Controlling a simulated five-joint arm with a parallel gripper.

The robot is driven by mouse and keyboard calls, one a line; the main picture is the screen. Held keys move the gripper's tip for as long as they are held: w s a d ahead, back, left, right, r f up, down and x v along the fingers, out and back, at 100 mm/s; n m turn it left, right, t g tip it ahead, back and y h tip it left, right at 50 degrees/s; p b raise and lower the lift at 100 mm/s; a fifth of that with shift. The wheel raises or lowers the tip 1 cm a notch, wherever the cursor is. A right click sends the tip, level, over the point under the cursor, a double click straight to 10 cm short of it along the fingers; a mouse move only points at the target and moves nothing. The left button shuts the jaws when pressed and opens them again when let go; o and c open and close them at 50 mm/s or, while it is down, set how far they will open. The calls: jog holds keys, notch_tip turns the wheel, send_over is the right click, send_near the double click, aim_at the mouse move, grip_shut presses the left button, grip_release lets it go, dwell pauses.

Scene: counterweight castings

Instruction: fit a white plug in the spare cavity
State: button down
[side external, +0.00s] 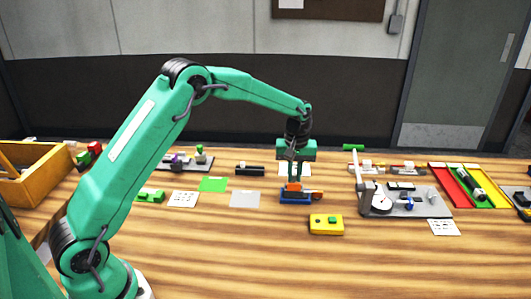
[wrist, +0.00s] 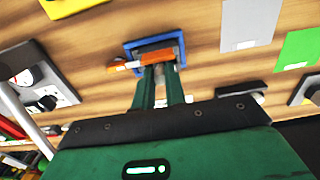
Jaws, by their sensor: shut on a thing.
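My gripper (side external: 294,181) points straight down at the middle of the table. Its fingertips (wrist: 160,68) are shut on an orange block (wrist: 164,54), which also shows in the side view (side external: 294,188). The orange block is at a blue tray-like piece (wrist: 148,43), at its top; whether it rests on it or is just above it I cannot tell. A small orange piece with a pale end (wrist: 121,66) lies beside it. I cannot make out a white plug or an empty cavity; the fingers hide part of the blue piece.
A grey plate with a dial gauge (side external: 405,202) is to the right. Green (side external: 213,184) and grey (side external: 245,199) mats lie left. A wooden box (side external: 35,180) stands far left. The front table is clear.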

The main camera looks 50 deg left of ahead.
jog(key=shift+f, duration=1.35)
dwell(1.7)
jog(key=c, duration=1.4)
grip_release()
jog(key=shift+o, duration=0.2)
jog(key=shift+r, duration=0.15)
jog(key=shift+r, duration=3.35)
